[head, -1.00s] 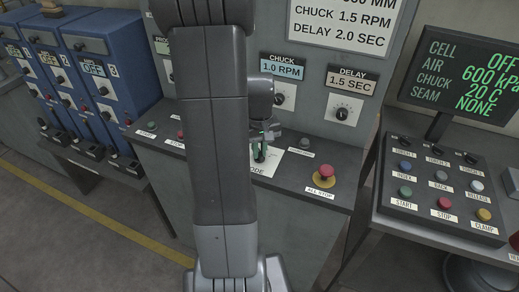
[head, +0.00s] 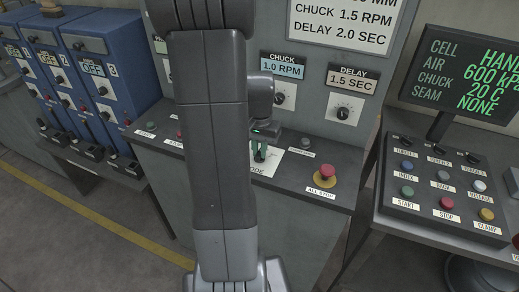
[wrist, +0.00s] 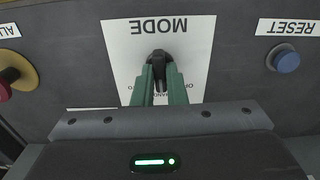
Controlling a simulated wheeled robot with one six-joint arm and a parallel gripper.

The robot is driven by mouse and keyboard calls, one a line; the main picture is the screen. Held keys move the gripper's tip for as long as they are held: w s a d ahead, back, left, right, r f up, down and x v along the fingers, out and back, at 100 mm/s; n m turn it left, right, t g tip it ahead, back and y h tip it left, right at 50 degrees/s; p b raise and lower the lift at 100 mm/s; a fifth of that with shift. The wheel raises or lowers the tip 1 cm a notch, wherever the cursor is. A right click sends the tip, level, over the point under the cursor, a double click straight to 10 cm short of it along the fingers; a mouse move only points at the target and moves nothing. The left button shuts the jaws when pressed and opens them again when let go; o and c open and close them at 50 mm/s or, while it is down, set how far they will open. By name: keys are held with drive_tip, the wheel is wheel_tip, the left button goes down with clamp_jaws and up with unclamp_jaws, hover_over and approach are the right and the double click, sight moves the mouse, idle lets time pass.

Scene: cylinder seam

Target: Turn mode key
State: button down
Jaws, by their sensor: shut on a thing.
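The mode key (wrist: 160,57) is a black knob on a white plate marked MODE (wrist: 196,52), seen upside down in the wrist view. My gripper (wrist: 160,75) has green fingers shut on the key, one on each side. The lettering around the key is partly covered by the fingers. In the head view my gripper (head: 258,153) reaches down to the white MODE plate (head: 292,162), and my arm hides part of the panel. The screen (head: 468,75) at the right reads CELL HAND, with its end cut off.
A red all-stop button (head: 326,176) stands right of the plate. A blue reset button (wrist: 283,58) is on the plate's other side. A box of push buttons (head: 443,190) is at the right. Blue cabinets (head: 88,65) stand at the left.

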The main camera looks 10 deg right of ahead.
drive_tip(key=shift+m, duration=0.3)
drive_tip(key=c, duration=1.5)
unclamp_jaws()
drive_tip(key=shift+o, duration=0.2)
wheel_tip(320, 180, up, 14)
drive_tip(key=shift+f, duration=0.1)
wheel_tip(320, 180, down, 14)
drive_tip(key=shift+r, duration=0.1)
